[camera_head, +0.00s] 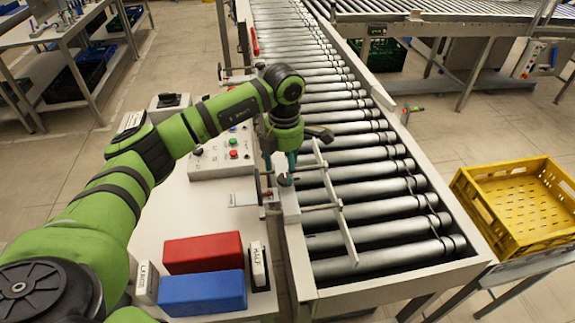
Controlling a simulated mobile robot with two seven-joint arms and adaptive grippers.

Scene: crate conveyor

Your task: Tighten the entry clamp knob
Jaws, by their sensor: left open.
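The entry clamp knob (284,181) is a small dark round knob on the pale side rail at the near, left edge of the roller conveyor (383,262). A clamp frame with thin rods and a pale guide bar (341,218) reaches from there over the rollers. My left gripper (281,168) points down right over the knob. Its teal fingers are apart, with the knob at or just below their tips; I cannot tell whether they touch it. My own wrist and fingers hide part of the clamp. My right gripper is not in view.
A red block (202,253) and a blue block (203,293) lie on the side table, beside small labelled blocks. A control box with buttons (222,156) stands behind them. A yellow crate (480,212) is at the right. The rollers are empty.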

